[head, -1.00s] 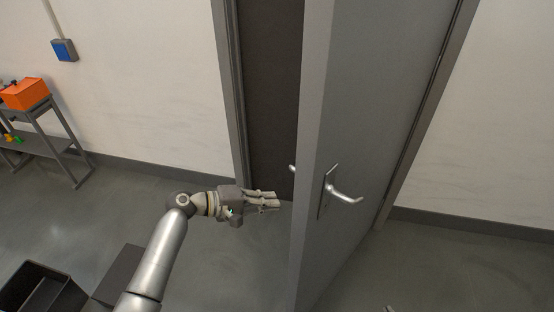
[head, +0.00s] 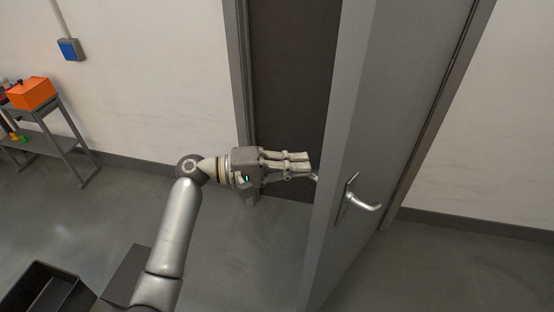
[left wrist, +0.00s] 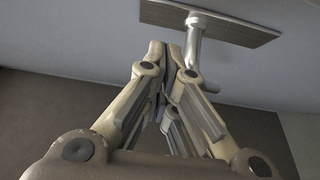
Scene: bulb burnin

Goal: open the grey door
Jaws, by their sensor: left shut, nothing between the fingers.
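The grey door (head: 400,110) stands part open, swung out from its frame, with a dark opening (head: 290,90) to its left. A silver lever handle (head: 362,200) is on its right face. The far-side handle shows just past the fingertips at the door's edge, and in the left wrist view a silver handle (left wrist: 195,45) on its plate is above the fingers. My left gripper (head: 308,163) is shut and empty, at the door's left edge in front of the opening. It also shows in the left wrist view (left wrist: 165,52). Whether it touches the door I cannot tell. My right gripper is out of view.
A grey rack (head: 60,140) with an orange box (head: 32,93) stands at the far left. A black bin (head: 45,288) is at the lower left. A blue wall box (head: 69,49) hangs on the wall. The floor between rack and door is clear.

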